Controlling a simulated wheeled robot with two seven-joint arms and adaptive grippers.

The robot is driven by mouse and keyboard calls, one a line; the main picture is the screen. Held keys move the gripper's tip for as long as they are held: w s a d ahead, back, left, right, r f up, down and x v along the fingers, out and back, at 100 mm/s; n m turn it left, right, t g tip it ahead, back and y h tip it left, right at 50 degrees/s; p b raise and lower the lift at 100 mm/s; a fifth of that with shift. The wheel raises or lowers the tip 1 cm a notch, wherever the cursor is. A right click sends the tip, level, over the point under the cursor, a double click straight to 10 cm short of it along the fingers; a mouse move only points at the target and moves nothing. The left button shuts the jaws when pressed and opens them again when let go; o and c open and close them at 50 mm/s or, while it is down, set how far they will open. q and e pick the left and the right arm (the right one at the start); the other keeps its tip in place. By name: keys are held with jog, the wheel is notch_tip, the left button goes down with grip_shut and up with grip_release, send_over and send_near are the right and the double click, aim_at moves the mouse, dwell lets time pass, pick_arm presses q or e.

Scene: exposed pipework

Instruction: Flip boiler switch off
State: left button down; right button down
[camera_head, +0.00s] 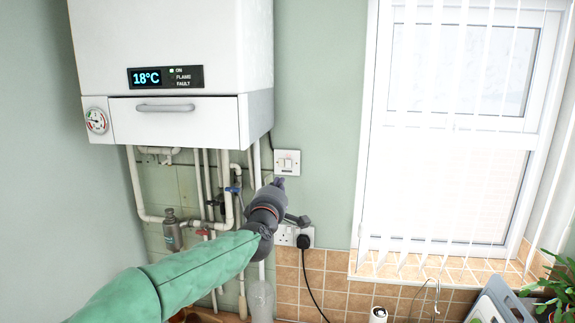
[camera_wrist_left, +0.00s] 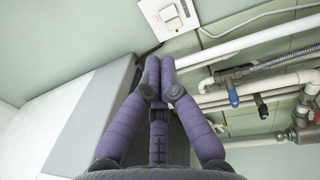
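The boiler switch (camera_head: 287,163) is a white wall plate with a rocker, to the right of and below the boiler. It also shows at the top of the left wrist view (camera_wrist_left: 170,14). My left gripper (camera_head: 279,182) is just below the switch plate in the head view. In the left wrist view its two purple fingers (camera_wrist_left: 159,62) meet at the tips with nothing visible between them, and they point toward the switch with a gap in the picture. My right gripper is out of view.
Pipes with valves (camera_head: 222,195) run below the boiler, left of my left gripper. A socket with a black plug (camera_head: 303,241) sits below the switch. A window with blinds (camera_head: 455,130) is on the right. The wall between switch and window is clear.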

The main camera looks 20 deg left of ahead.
aim_at(289, 160)
pick_arm(q)
jog(key=p+x, duration=0.4)
jog(key=x, duration=0.9)
jog(key=shift+w+a, duration=0.15)
jog(key=shift+w, duration=0.1)
jog(key=shift+r, duration=0.1)
